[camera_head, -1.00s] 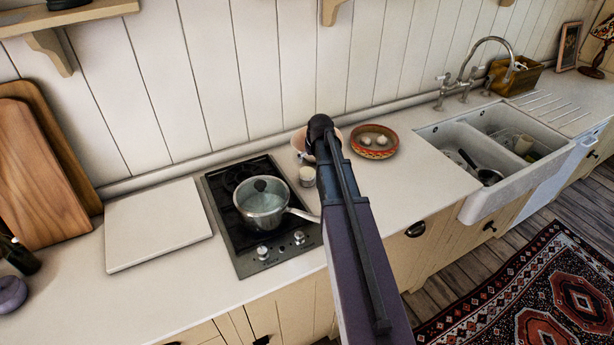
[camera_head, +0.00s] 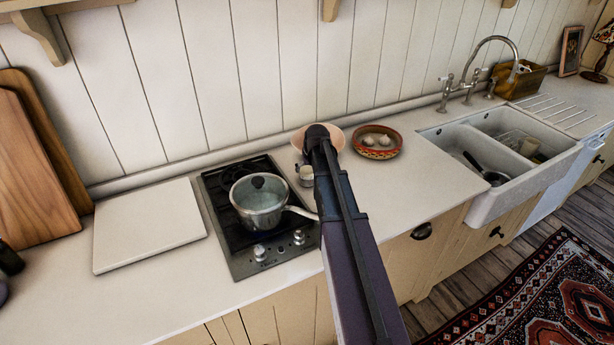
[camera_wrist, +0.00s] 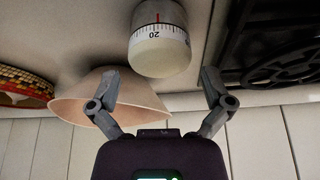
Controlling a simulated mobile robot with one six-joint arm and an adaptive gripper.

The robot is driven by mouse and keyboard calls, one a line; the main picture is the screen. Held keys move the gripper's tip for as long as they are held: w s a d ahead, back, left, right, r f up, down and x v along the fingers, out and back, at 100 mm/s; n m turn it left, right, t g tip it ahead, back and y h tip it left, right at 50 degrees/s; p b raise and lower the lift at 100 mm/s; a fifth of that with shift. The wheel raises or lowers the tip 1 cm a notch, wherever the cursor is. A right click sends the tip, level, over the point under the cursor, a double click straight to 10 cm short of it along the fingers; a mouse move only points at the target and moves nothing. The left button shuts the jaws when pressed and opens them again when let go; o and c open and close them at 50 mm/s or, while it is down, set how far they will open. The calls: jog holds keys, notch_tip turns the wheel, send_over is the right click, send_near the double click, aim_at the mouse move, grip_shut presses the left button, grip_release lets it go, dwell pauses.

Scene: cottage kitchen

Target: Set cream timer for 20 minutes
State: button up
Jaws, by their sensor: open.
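The cream timer (camera_head: 305,176) stands on the counter just right of the hob, partly beside my arm. It also shows in the wrist view (camera_wrist: 160,52), where the picture is upside down. It is a small round cream body with a white scale band. The number 20 sits close to a red mark on the band, slightly to its left in the picture. My gripper (camera_wrist: 159,76) is open, with its fingers spread on either side of the timer's near end. I see no finger touching it. In the head view my arm hides the gripper.
A pink bowl (camera_wrist: 105,97) stands close beside the left finger in the wrist view. A patterned bowl (camera_head: 377,143) lies beyond it. A lidded saucepan (camera_head: 258,203) sits on the hob (camera_head: 239,261), its handle reaching toward the timer. The wall is close behind.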

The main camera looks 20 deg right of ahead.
jog(key=shift+b+x, duration=0.6)
jog(key=shift+x, duration=0.4)
jog(key=c, duration=0.9)
